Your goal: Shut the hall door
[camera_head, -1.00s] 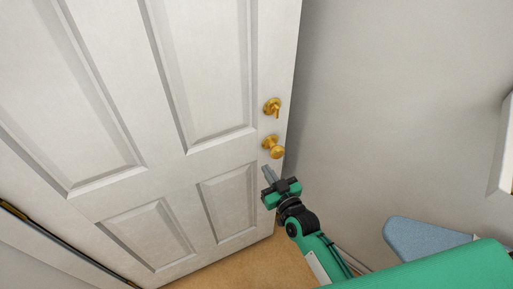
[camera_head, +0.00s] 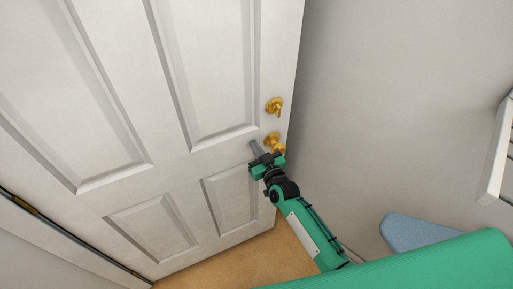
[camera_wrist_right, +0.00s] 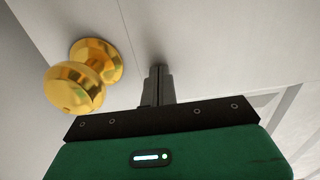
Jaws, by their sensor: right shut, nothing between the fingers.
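The hall door (camera_head: 110,100) is a white panelled door that stands ajar, its hinged edge at the lower left and its free edge near the right wall. A brass knob (camera_head: 275,143) and a brass thumb-turn (camera_head: 274,106) sit near the free edge. My right gripper (camera_head: 255,148) is shut and empty, with its fingertips at the door face just left of the knob. In the right wrist view the shut fingers (camera_wrist_right: 157,85) point at the white door face, at or very near it, beside the knob (camera_wrist_right: 85,78). My left gripper is not in view.
A plain grey wall (camera_head: 400,100) runs to the right of the door. A blue padded object (camera_head: 410,232) stands low at the right. A white slatted fixture (camera_head: 498,160) is at the right edge. Tan floor (camera_head: 240,262) shows below the door.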

